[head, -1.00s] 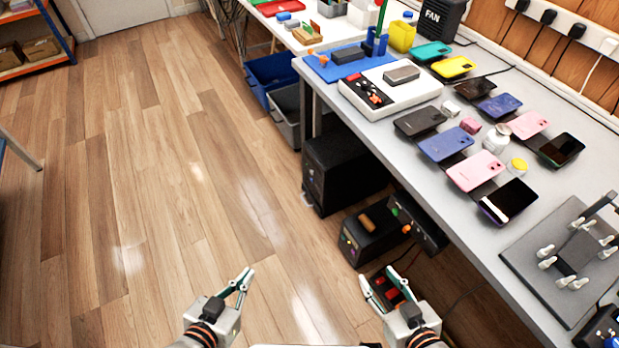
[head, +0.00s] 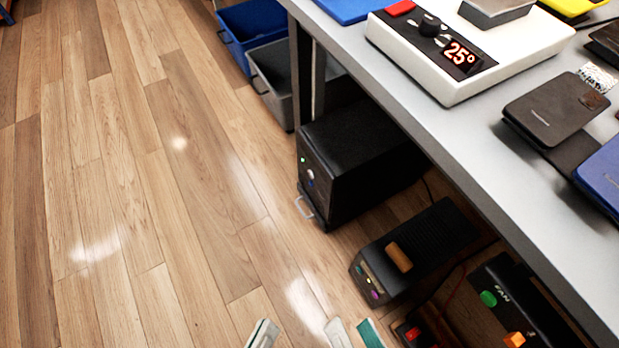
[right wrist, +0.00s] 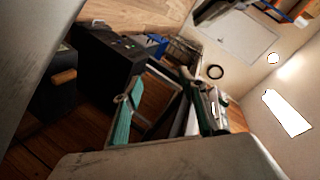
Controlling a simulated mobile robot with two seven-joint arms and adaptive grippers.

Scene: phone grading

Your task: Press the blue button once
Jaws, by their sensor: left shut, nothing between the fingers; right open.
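A black box (head: 360,150) stands on the floor under the workbench. Its front has a green light, a pale round control and a small bluish spot (head: 311,183) below it, which I cannot make out clearly. The box also shows in the right wrist view (right wrist: 108,62). My left gripper (head: 262,334) is shut at the bottom edge of the head view, with only its fingertips showing. My right gripper (head: 353,333) is open and empty beside it, also cut off by the edge. In the right wrist view its fingers (right wrist: 160,108) stand apart. Both grippers are clear of the box.
A lower black unit (head: 425,245) has a row of coloured buttons; another (head: 525,310) has a green one. The bench (head: 450,130) overhangs them and carries a white heating station (head: 500,60) and phones. Blue (head: 255,35) and grey bins stand behind. Wooden floor at left is clear.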

